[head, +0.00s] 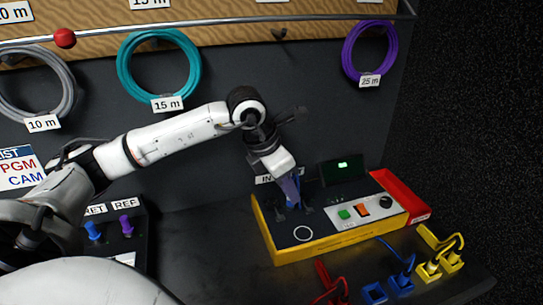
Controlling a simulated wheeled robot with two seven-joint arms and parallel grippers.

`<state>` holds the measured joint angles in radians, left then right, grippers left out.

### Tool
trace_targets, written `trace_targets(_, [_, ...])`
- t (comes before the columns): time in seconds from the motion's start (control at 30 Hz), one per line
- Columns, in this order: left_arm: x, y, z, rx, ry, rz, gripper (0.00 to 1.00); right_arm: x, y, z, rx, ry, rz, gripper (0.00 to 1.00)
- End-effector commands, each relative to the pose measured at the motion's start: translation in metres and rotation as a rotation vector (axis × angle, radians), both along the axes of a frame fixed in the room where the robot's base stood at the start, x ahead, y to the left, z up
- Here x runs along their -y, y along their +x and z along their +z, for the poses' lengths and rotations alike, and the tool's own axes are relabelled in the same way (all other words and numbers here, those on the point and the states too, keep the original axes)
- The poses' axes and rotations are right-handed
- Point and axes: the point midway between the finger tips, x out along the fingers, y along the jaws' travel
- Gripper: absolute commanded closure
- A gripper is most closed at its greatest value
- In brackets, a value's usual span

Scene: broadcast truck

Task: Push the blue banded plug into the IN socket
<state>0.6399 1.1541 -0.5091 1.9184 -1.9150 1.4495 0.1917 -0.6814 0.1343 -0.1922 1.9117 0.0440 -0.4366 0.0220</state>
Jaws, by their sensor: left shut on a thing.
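My left gripper (292,205) reaches down from the upper left over the left part of a yellow-edged device box (287,256). It is shut on the blue plug (290,188), which shows as a blue shape between the fingers. The plug's band cannot be made out at this size. The IN label (265,179) stands at the back left of the box, partly covered by my gripper. The IN socket is hidden behind the gripper, so I cannot tell whether the plug is in it. My right gripper is not in view.
The box carries a green button (344,214), an orange switch (362,209) and a small screen (343,171). Red (322,272), blue (402,282) and yellow (428,271) connectors lie in front. A panel labelled RET and REF (125,203) stands left. Coiled cables hang behind.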

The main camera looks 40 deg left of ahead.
Motion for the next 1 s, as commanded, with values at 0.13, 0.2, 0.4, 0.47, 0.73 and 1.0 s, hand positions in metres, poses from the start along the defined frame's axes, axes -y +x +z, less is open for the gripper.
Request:
trace_targets(0.13, [-0.031, 0.009, 0.018, 0.002, -0.002, 0.356, 1.00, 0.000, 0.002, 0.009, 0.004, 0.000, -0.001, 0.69])
trace_targets(0.2, [-0.044, 0.013, 0.024, 0.001, -0.004, 0.500, 1.00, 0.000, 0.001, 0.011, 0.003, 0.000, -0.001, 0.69])
trace_targets(0.4, [-0.068, 0.016, 0.035, -0.002, -0.004, 0.749, 1.00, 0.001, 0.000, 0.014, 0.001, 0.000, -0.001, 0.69])
trace_targets(0.47, [-0.070, 0.016, 0.036, -0.002, -0.005, 0.774, 1.00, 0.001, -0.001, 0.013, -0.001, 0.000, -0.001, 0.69])
trace_targets(0.73, [-0.071, 0.016, 0.036, -0.003, -0.004, 0.784, 1.00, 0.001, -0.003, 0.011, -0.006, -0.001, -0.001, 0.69])
trace_targets(1.0, [-0.070, 0.015, 0.035, 0.012, -0.006, 0.780, 1.00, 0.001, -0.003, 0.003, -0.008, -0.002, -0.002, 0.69])
